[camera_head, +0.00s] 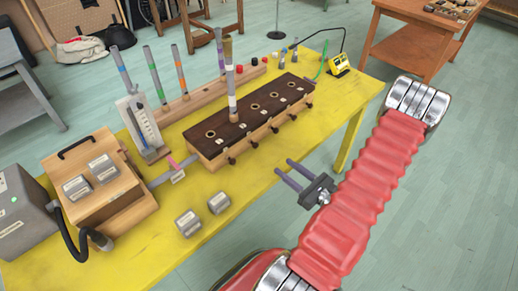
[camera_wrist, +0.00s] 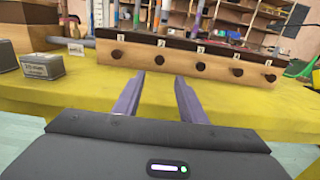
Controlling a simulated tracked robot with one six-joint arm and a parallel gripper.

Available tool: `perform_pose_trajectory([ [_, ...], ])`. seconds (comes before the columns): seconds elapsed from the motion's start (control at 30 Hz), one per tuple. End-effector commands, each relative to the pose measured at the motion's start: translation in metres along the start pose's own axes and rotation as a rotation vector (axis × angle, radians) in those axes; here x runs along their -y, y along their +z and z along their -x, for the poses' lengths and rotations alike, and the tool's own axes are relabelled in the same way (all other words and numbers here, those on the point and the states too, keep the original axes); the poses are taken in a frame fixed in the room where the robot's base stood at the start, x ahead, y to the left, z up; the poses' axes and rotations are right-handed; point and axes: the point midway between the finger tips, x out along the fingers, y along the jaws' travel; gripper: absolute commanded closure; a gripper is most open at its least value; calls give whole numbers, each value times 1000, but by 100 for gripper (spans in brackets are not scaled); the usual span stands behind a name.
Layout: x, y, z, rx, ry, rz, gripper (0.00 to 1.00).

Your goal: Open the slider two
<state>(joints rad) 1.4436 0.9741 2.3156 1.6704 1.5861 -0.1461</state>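A long wooden box with a dark top (camera_head: 262,106) stands on the yellow table. Its light front face (camera_wrist: 180,72) carries several dark round knobs in a row, such as one at the left end (camera_wrist: 117,54), the one beside it (camera_wrist: 158,58) and one in the middle (camera_wrist: 200,66). Small white number tags sit above the knobs, too small to read, so I cannot tell which is slider two. My gripper (camera_head: 282,167) is open and empty, its two purple fingers (camera_wrist: 160,90) pointing at the front face, short of the knobs.
A striped tube (camera_head: 231,88) stands upright in the box top. Two metal blocks (camera_head: 204,212) lie on the yellow table (camera_head: 265,195) left of my gripper. A wooden case (camera_head: 98,192) and a white gauge stand (camera_head: 142,125) are further left. The table between gripper and box is clear.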

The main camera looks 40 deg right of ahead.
Motion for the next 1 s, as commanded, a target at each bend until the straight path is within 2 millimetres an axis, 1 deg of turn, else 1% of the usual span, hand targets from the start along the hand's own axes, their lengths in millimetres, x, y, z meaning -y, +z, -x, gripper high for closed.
perform_pose_trajectory([
  [0.17,0,0,-1,0,2,1,62],
  [0.37,0,0,-10,-1,4,1,62],
  [1.0,-1,0,-75,-1,5,2,62],
])
